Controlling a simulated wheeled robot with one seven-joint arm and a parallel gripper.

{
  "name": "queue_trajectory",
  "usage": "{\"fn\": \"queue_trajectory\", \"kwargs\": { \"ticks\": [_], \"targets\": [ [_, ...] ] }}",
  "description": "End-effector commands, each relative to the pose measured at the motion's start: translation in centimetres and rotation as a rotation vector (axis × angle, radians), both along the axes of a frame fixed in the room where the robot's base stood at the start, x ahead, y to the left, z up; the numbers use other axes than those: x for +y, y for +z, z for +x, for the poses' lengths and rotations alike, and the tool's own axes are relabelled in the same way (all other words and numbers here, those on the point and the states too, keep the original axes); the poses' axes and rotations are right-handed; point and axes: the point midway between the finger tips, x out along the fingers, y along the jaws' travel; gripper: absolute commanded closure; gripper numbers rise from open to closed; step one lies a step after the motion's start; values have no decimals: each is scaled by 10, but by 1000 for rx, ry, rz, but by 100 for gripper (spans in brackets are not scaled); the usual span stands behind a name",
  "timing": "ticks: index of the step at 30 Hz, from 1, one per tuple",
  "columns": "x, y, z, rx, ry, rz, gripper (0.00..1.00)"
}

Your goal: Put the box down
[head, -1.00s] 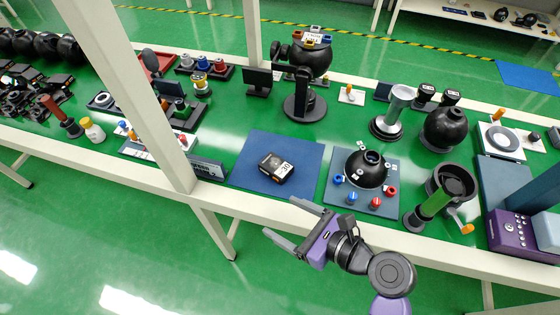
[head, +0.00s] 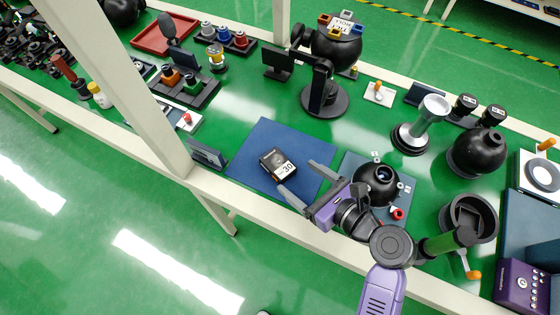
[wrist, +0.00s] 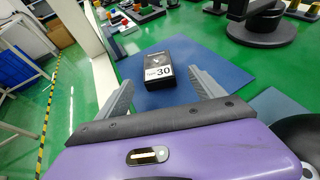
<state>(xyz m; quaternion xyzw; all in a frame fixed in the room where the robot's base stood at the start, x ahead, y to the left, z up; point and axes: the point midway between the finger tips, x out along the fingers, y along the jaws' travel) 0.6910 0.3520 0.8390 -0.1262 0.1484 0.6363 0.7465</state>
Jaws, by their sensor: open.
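The box is small and black with a white label reading 30. It rests on the blue mat (head: 250,150) in the head view, and the box (head: 277,164) lies just left of my gripper (head: 303,184). In the wrist view the box (wrist: 158,73) stands ahead, between and beyond the two grey fingers. My gripper is open, with its fingers spread and nothing between them. A visible gap of mat lies between the fingers and the box in the wrist view.
A black sphere (head: 375,184) on a blue plate is close to the right of my gripper. A white post (head: 160,110) rises at the left. A round black stand (head: 323,99) is behind the mat. The mat around the box is clear.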

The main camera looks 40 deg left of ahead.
Motion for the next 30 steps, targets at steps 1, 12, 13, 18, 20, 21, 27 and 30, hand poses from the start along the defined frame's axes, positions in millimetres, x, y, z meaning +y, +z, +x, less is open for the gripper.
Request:
{"fn": "queue_trajectory", "kwargs": {
  "ticks": [1, 12, 13, 18, 20, 21, 27, 30],
  "targets": [
    [5, -3, 0, 1, 2, -1, 22],
    [44, -23, 3, 0, 1, -1, 22],
    [45, -23, 3, -1, 0, -1, 22],
    [45, -23, 4, -1, -1, -1, 22],
    [45, -23, 4, -1, -1, -1, 24],
    [45, -23, 4, -1, -1, -1, 32],
    [45, -23, 4, 0, 0, -1, 71],
    [45, -23, 4, 0, 0, -1, 91]
  ]
}}
